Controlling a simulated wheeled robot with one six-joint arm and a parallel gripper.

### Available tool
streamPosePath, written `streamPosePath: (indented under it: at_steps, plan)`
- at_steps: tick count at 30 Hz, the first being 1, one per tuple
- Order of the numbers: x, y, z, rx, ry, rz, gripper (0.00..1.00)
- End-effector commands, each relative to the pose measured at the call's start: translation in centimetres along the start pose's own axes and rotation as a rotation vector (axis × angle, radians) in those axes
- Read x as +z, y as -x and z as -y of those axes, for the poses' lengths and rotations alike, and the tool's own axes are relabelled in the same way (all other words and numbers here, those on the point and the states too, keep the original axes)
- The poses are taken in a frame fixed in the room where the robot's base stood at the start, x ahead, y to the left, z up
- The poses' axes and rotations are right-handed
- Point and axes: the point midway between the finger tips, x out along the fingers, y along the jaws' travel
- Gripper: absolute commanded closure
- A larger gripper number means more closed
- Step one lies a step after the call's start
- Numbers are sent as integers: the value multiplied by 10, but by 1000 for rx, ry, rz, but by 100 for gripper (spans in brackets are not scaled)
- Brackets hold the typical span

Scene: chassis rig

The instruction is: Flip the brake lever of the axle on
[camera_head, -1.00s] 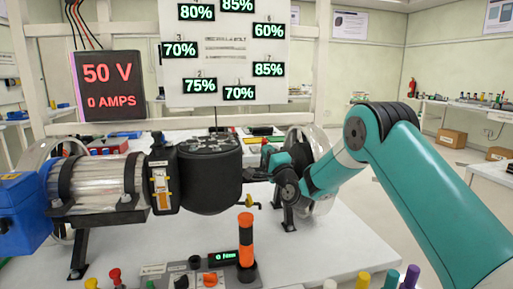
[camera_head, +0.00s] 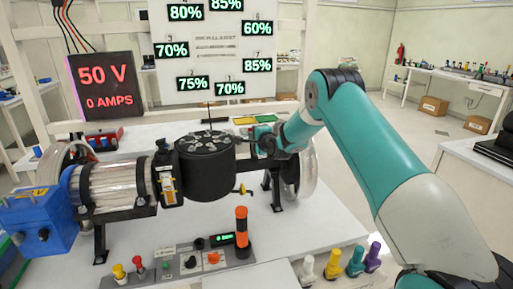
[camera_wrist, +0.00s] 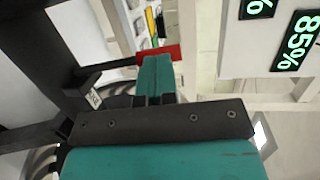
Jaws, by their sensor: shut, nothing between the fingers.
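A red bar (camera_wrist: 160,53) joined to a dark arm shows in the wrist view and looks like the brake lever's handle; its label is too small to read. My gripper (camera_wrist: 157,66) is shut, with nothing between its fingers. Its teal fingertips overlap the red bar in the picture; I cannot tell whether they touch it. In the head view my gripper (camera_head: 262,134) is beside the right side of the black round housing (camera_head: 206,168) on the axle. The wheel (camera_head: 304,172) is partly hidden behind my arm.
A clear motor cylinder (camera_head: 112,185) and blue box (camera_head: 38,220) are at left. An upright orange-and-black lever (camera_head: 241,230) stands on the control panel (camera_head: 180,267) in front. Coloured pegs (camera_head: 355,262) stand at the front right. The white table (camera_head: 310,228) has bare room right of the panel.

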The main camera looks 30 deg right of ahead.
Motion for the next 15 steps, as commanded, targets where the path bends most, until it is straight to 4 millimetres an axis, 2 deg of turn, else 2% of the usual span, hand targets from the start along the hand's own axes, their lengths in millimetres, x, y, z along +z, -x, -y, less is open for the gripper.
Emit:
streamPosePath:
  at_steps: [15]
  plan:
    - [0,-6,4,-9,3,0,100]
